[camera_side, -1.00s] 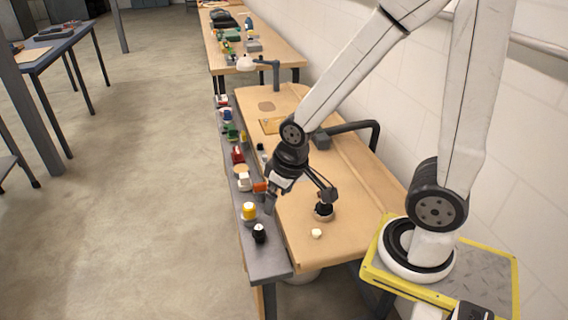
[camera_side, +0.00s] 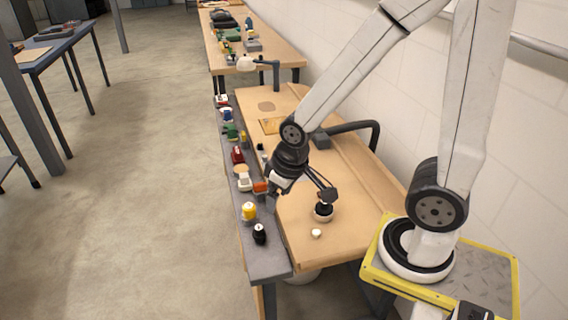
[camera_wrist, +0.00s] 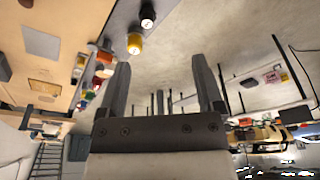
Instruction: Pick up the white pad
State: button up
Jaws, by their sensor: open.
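A small white pad-like piece (camera_side: 316,233) lies on the near end of the wooden bench top (camera_side: 300,245) in the side view. I cannot make it out in the wrist view. My gripper (camera_wrist: 161,72) is open, with nothing between its two grey fingers. In the side view my gripper (camera_side: 272,193) hangs above the left part of the bench, by the grey shelf, up and left of the white piece and apart from it. Its fingertips are small and partly hidden there.
A round white-rimmed item with a dark top (camera_side: 323,213) stands just beyond the white piece. The grey shelf (camera_side: 268,265) along the bench's left edge carries a yellow jar (camera_side: 249,211), a black jar (camera_side: 259,234) and several other small items. A wall runs along the right.

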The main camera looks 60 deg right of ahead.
jog(key=m+g, duration=0.3)
jog(key=m, duration=2.3)
send_over(244, 175)
jog(key=f, duration=1)
jog(key=shift+s+a+f, duration=0.15)
jog(key=shift+s+a, duration=0.05)
jog(key=shift+a, duration=0.1)
jog(key=shift+w+d+f+m, duration=0.15)
jog(key=shift+d+f+m, duration=0.15)
jog(key=shift+d+m, duration=0.2)
jog(key=shift+w+a+f, duration=0.1)
jog(key=shift+a+f, duration=0.05)
jog(key=shift+f, duration=3.8)
